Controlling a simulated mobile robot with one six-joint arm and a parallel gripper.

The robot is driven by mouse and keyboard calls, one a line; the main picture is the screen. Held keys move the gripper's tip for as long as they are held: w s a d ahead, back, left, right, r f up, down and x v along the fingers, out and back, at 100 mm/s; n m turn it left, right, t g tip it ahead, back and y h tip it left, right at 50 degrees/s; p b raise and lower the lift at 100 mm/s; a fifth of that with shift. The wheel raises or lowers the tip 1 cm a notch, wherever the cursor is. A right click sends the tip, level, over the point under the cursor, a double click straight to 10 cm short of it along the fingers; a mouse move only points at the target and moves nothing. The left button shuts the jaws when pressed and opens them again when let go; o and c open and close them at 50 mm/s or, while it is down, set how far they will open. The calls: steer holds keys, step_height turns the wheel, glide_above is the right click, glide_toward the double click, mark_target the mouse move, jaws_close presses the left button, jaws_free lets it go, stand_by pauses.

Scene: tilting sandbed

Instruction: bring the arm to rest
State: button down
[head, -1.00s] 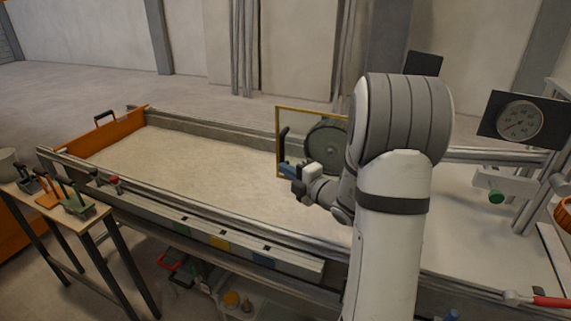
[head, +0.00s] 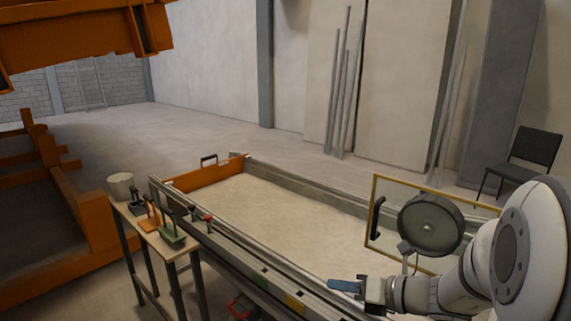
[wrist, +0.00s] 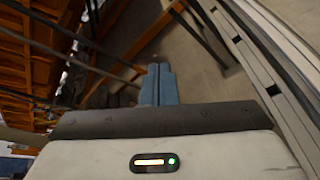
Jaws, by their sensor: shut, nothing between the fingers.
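My gripper (head: 346,286) is at the lower right of the head view, over the near rail of the sandbed. Its blue fingers are together with nothing between them. In the wrist view my gripper (wrist: 159,70) also shows shut and empty, with the floor and table legs beyond. The sandbed (head: 275,215) is a long trough of pale, smooth sand with an orange end board (head: 207,176) at its far left end. My arm enters from the right edge of the head view.
A gold-framed clear panel with a round grey drum (head: 431,224) stands behind my gripper. A small side table (head: 150,234) with several hand tools and a pale pot (head: 121,186) stands at left. Orange steelwork (head: 70,235) is further left. A dark chair (head: 533,150) stands at back right.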

steer(key=s+a+f+n+g+h, duration=0.1)
steer(key=s+a+n+g+h, duration=0.15)
steer(key=s+n, duration=0.5)
steer(key=s+a+f+n+g+h, duration=0.15)
steer(key=s+n+g, duration=0.25)
steer(key=n, duration=0.7)
steer(key=s+d+n+h, duration=0.2)
steer(key=d+n+h, duration=0.1)
steer(key=n, duration=0.4)
steer(key=s+d+r+n+h, duration=0.1)
steer(key=d+n+h, duration=0.2)
steer(key=n, duration=0.5)
steer(key=shift+s+d+r+t+h, duration=0.3)
steer(key=shift+s+t+h, duration=0.15)
steer(key=shift+h, duration=0.35)
